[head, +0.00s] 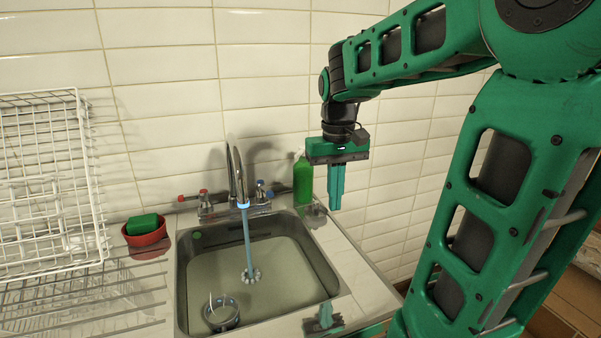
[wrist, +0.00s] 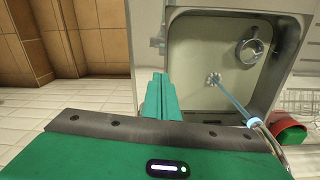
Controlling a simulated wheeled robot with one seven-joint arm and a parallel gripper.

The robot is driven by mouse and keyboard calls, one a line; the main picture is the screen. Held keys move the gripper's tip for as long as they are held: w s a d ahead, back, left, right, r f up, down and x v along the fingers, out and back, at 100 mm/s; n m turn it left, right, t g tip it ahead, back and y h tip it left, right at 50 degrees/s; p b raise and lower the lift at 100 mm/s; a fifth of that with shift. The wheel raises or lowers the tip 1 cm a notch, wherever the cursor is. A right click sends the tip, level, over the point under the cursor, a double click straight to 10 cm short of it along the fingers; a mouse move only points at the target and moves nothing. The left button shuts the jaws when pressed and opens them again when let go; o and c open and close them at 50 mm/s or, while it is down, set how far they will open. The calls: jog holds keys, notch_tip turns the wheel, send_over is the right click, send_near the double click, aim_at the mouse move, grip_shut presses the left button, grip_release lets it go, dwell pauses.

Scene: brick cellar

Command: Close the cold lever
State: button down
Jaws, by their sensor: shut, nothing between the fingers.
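The cold lever (head: 262,189), marked blue, sits on the right side of the chrome tap (head: 236,172) at the back of the sink. The hot lever (head: 202,197), marked red, is on the left side. A blue stream of water (head: 247,240) runs from the spout into the sink; it also shows in the wrist view (wrist: 233,94). My gripper (head: 336,207) is shut and empty, pointing down to the right of the cold lever and apart from it. In the wrist view its fingers (wrist: 160,78) are together beside the sink. The cold lever cannot be made out there.
A green bottle (head: 303,182) stands between the cold lever and my gripper. The sink (head: 187,290) holds a round metal strainer or cup (head: 222,315). A red bowl (head: 147,238) with a green sponge (head: 142,223) and a white dish rack (head: 90,180) are at left. Tiled wall behind.

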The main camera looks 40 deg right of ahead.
jog(key=s+f, duration=0.2)
jog(key=s, duration=0.3)
jog(key=s+a+f+m, duration=0.1)
jog(key=s+f, duration=0.2)
jog(key=s, duration=0.3)
jog(key=s+f+m, duration=0.1)
jog(key=s+f, duration=0.2)
jog(key=s, duration=0.3)
jog(key=shift+a+y, duration=0.3)
jog(key=shift+a, duration=0.1)
jog(key=shift+s, duration=0.1)
